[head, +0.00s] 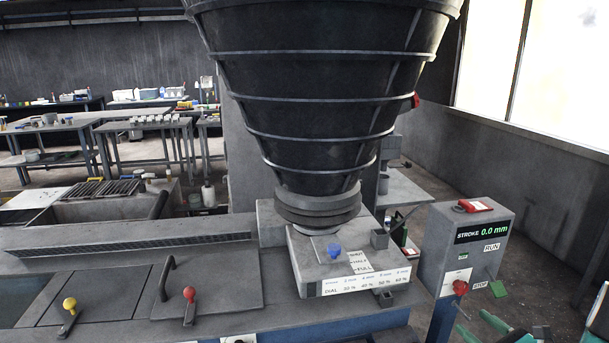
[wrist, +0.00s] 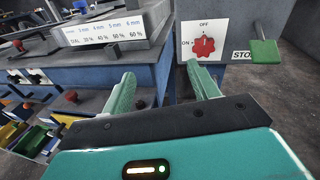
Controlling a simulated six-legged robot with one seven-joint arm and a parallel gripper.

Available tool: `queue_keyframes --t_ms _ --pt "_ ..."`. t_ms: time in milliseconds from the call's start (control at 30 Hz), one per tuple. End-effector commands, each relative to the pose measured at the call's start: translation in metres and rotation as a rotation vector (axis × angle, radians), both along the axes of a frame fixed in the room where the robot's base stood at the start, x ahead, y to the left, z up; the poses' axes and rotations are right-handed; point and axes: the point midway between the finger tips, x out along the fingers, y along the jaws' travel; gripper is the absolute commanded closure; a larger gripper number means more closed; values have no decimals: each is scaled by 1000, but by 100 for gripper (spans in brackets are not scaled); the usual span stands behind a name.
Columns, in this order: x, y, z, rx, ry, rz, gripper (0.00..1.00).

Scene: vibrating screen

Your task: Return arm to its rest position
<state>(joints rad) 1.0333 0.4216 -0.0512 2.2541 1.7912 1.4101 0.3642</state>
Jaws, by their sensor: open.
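My gripper (wrist: 160,72) is open and empty in the wrist view, its two teal fingers spread apart. Its fingers point toward the control box with the red rotary knob (wrist: 204,47) on a white ON/OFF plate, and I see a gap to that knob. In the head view, parts of my teal gripper (head: 475,323) show at the bottom right, low and to the right of the control box (head: 440,235). The rest of the arm is mostly out of frame.
The control box has a display reading STROKE 0.0 mm (head: 482,232), a red-topped switch (head: 475,205) and a green paddle (head: 497,288) by the STOP label. A large black hopper (head: 320,90) stands over the dial housing (head: 345,262) with a blue knob (head: 334,251). Benches fill the back left.

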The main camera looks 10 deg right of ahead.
Motion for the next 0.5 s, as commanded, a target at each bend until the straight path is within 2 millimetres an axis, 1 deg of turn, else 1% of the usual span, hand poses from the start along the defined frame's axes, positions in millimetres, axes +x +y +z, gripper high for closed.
queue_keyframes --t_ms 33,67,100,133,167,200,267,300,367,400,500 --pt "10 31 13 -66 14 98 40" --pt "14 51 19 -111 27 162 40" --pt "17 78 26 -179 44 252 40" --pt "18 98 30 -230 56 320 40" --pt "18 118 34 -285 68 386 40" --pt "16 142 39 -360 79 472 40" --pt "10 176 44 -474 93 596 40" --pt "4 197 47 -554 100 678 40" --pt "-7 224 51 -679 105 795 40" --pt "-15 241 52 -764 106 870 40" --pt "-38 274 56 -989 96 1048 40"
